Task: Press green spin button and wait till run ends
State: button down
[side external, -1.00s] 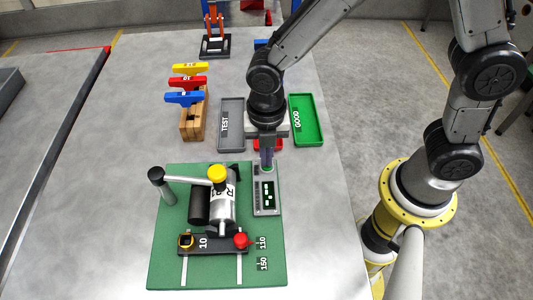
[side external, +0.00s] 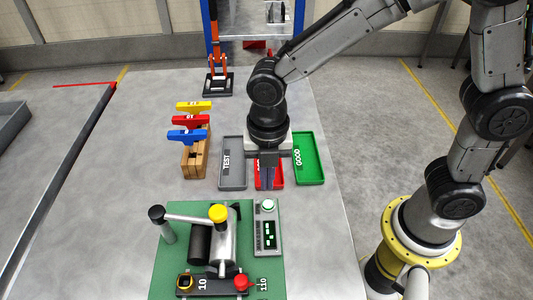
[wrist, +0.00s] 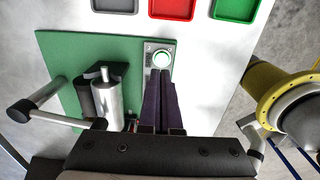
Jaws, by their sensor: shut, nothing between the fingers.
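The green spin button (side external: 267,205) is a round button with a pale, bright centre and a green ring, on the far end of a grey control box (side external: 258,247). The box has a dark display with green-white marks, too small to read. The button also shows uncovered in the wrist view (wrist: 162,59). My gripper (side external: 267,187) is shut and empty, pointing down beyond the button and in front of the red tray in the side view. In the wrist view its fingertips (wrist: 161,83) appear just below the button in the picture; they look apart from it.
A green mat (side external: 160,272) carries a silver-and-black motor unit (side external: 222,245) with a yellow knob and a side arm. Grey TEST (side external: 232,178), red (side external: 262,184) and green GOOD (side external: 308,165) trays stand behind. Coloured T-handles (side external: 190,122) sit in a wooden block at left.

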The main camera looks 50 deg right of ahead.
notch_tip(320, 180, up, 8)
jog(key=shift+f, duration=0.25)
jog(key=s+d+r+m+t, duration=0.35)
jog(key=d+r+m, duration=0.45)
jog(key=d, duration=0.5)
jog(key=s+d+f+m+t, duration=0.1)
jog(key=s+m, duration=0.3)
jog(key=m, duration=0.5)
jog(key=s+d+f+m+t, duration=0.1)
jog(key=s+m, duration=0.4)
jog(key=m, duration=0.5)
jog(key=d+f, duration=0.1)
jog(key=d, duration=0.1)
jog(key=shift+s+d, duration=0.15)
jog(key=shift+d, duration=0.25)
jog(key=c, duration=1.6)
grip_release()
